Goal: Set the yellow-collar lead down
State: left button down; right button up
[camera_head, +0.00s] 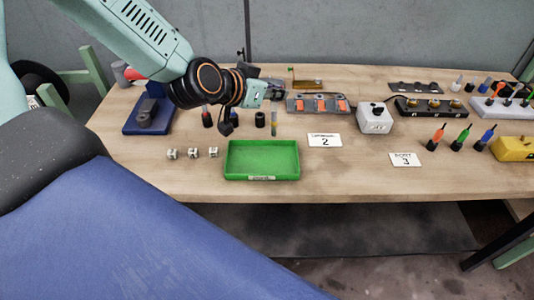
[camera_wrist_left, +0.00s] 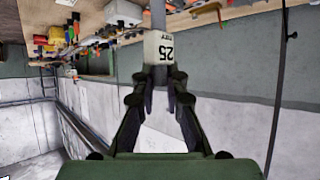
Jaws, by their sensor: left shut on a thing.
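My left gripper (camera_head: 268,88) is over the back of the bench, left of the grey holder with orange parts. In the left wrist view its fingers (camera_wrist_left: 160,82) are shut on a pale piece (camera_wrist_left: 158,48) marked "25", with a grey shaft running on beyond it. No yellow collar shows on this piece, so I cannot tell whether it is the yellow-collar lead. In the head view the held piece is hard to make out. A thin upright stick (camera_head: 274,123) with a yellowish band is below the gripper. My right gripper is not in view.
A green tray (camera_head: 262,174) lies at the front of the wooden bench (camera_head: 340,180). Card 2 (camera_head: 325,140), card 3 (camera_head: 405,159) and a white box (camera_head: 375,118) are to its right. Small metal cubes (camera_head: 193,153) lie left of the tray. The front right of the bench is clear.

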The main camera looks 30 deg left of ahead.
aim_at(273, 127)
pick_arm(q)
notch_tip(273, 127, down, 6)
jog(key=shift+s+d+r+b, duration=0.15)
jog(key=shift+r+b, duration=0.05)
jog(key=shift+b, duration=0.8)
jog(key=shift+f, duration=0.3)
notch_tip(273, 127, down, 3)
jog(key=shift+f+b, duration=0.1)
jog(key=shift+b, duration=0.45)
jog(key=shift+d+f, duration=0.1)
jog(key=shift+f, duration=0.1)
jog(key=shift+a+f, duration=0.2)
jog(key=c, duration=1.6)
grip_release()
jog(key=shift+d, duration=0.1)
jog(key=shift+o, duration=1)
